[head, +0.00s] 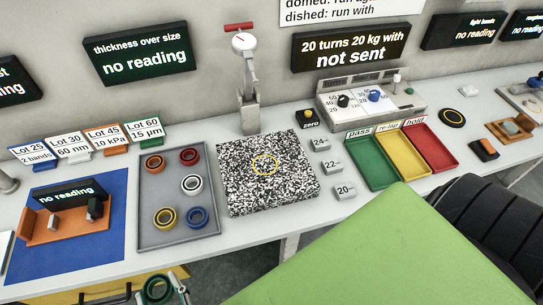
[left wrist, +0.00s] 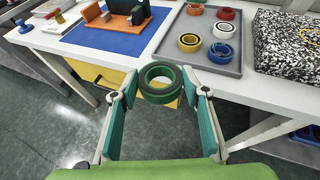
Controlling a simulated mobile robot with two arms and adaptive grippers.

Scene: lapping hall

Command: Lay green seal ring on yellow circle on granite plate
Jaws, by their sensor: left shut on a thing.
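The green seal ring (head: 156,288) is at the bottom edge of the head view, and it also shows in the left wrist view (left wrist: 160,72). My left gripper (head: 163,292) is shut on it; in the left wrist view the ring sits between the two fingertips (left wrist: 159,90). Gripper and ring are in front of the table's front edge, over the floor. The speckled black-and-white granite plate (head: 238,196) lies on the table, up and right of the gripper. The yellow circle (head: 265,165) is on its top face, with nothing on it. My right gripper is not in view.
A grey tray (head: 180,224) with several coloured rings lies left of the plate. A gauge stand (head: 246,85) rises behind the plate. Several weights (head: 332,167) and green, yellow and red bins (head: 372,172) are to its right. A blue mat (head: 95,250) is at left.

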